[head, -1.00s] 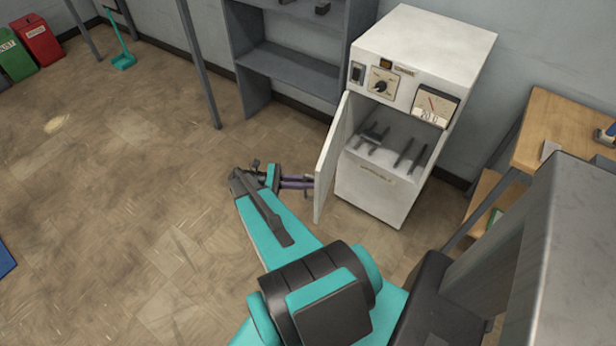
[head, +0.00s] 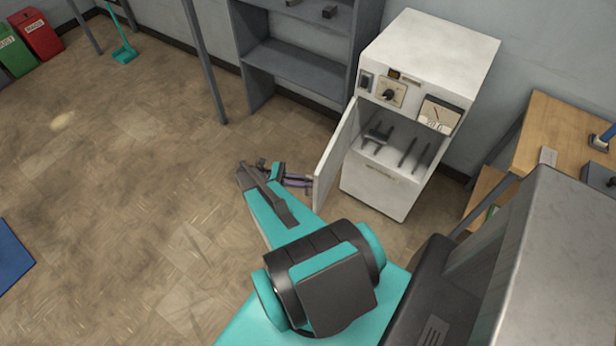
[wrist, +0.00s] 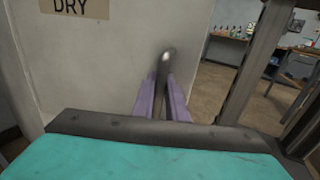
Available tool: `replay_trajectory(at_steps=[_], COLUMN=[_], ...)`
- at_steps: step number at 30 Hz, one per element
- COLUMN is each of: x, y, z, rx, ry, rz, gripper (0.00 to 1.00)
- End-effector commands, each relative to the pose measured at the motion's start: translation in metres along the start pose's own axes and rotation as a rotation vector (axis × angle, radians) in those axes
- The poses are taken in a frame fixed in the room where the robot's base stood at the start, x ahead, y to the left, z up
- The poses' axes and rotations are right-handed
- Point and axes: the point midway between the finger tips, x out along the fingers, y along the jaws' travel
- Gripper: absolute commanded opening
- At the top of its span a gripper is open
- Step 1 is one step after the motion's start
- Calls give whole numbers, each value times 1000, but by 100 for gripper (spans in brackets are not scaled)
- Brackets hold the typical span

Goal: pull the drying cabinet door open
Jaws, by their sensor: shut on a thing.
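The drying cabinet (head: 432,42) is a white box with a dial and a gauge on its upper front. Its door (head: 336,158) stands open, swung out to the left, and shows dark racks inside. In the wrist view the door's outer face (wrist: 110,75) carries a "DRY" label. My gripper (head: 300,181) is at the door's outer side, low down near its free edge. In the wrist view its purple fingers (wrist: 163,103) are shut on the upright metal door handle (wrist: 166,62).
A grey shelf unit (head: 290,65) stands left of the cabinet against the wall. A wooden table (head: 560,125) is to the right. Red (head: 38,35) and green bins and a teal dustpan (head: 124,53) are far left.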

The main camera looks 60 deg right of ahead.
Motion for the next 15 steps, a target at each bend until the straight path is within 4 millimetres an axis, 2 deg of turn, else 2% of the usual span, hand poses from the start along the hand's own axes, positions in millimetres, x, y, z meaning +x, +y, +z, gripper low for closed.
replay_trajectory(at_steps=[15], x=[-4], y=[-7], z=[0], rx=[-4], ry=[1], rz=[-12], gripper=[0])
